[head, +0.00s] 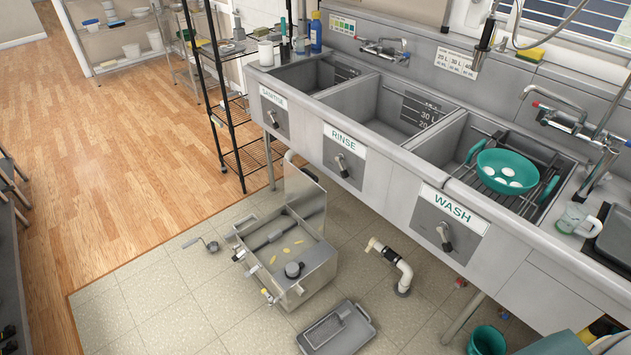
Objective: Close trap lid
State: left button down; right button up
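The grease trap (318,274) is a steel box on the tiled floor, left of and below the wash sink. Its lid (305,188) stands upright at the back edge of the box, so the top is open. Inside show a grey pipe, a dark round fitting and several yellow bits. Neither of my grippers can be made out in the head view.
A three-basin sink (392,198) runs along the right. A grey tray (361,333) with a grater-like piece lies in front of the trap. A white pipe (401,269) rises to its right. A black wire rack (238,150) stands behind. Floor to the left is mostly clear.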

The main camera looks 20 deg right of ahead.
aim_at(305, 196)
jog(key=z, duration=1.95)
jog(key=j+z, duration=0.25)
jog(key=j, duration=0.6)
jog(key=j+z, duration=0.25)
jog(key=j, duration=0.55)
jog(key=k+j+z, duration=0.1)
jog(key=j+z, duration=0.15)
jog(key=j, duration=0.6)
